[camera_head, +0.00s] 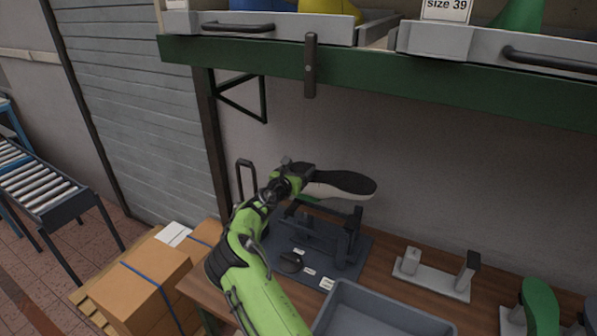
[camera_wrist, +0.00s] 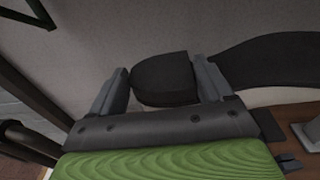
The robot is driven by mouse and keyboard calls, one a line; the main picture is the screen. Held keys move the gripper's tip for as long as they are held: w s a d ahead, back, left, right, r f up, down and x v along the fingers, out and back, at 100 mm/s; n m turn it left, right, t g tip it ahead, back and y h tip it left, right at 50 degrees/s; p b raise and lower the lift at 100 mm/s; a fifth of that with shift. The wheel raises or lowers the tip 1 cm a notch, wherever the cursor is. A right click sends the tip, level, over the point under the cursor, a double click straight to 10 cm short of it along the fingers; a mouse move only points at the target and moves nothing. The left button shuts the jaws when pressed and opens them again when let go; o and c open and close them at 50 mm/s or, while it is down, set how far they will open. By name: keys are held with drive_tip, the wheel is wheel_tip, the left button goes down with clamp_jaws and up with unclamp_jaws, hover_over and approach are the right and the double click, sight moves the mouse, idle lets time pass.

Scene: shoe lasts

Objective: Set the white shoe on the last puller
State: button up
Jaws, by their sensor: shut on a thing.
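The white shoe (camera_head: 340,190) is upside down, its black sole facing up and its toe pointing right. My gripper (camera_head: 303,172) is shut on its heel end. In the wrist view the gripper's two fingers (camera_wrist: 160,72) stand either side of the dark heel (camera_wrist: 165,85), and the sole (camera_wrist: 275,60) runs off to the right. A bit of green shows under the shoe in the head view. The last puller (camera_head: 345,240), a dark frame on a dark base plate, stands on the bench below the shoe. The shoe overlaps its top in the picture; I cannot tell whether they touch.
A grey tray (camera_head: 338,306) is at the bench front. A light stand with two posts (camera_head: 430,276) and a green last (camera_head: 540,305) are to the right. A green shelf (camera_head: 370,84) with drawers overhangs the back. Cardboard boxes (camera_head: 150,285) stand left of the bench.

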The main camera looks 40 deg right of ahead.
drive_tip(key=shift+d+r+p, duration=0.15)
drive_tip(key=shift+r+p, duration=0.15)
drive_tip(key=shift+r, duration=0.4)
drive_tip(key=shift+f, duration=0.15)
drive_tip(key=shift+f+b, duration=2.05)
drive_tip(key=shift+f, duration=1)
drive_tip(key=shift+r+p, duration=0.15)
drive_tip(key=shift+p, duration=0.2)
drive_tip(key=shift+g, duration=0.3)
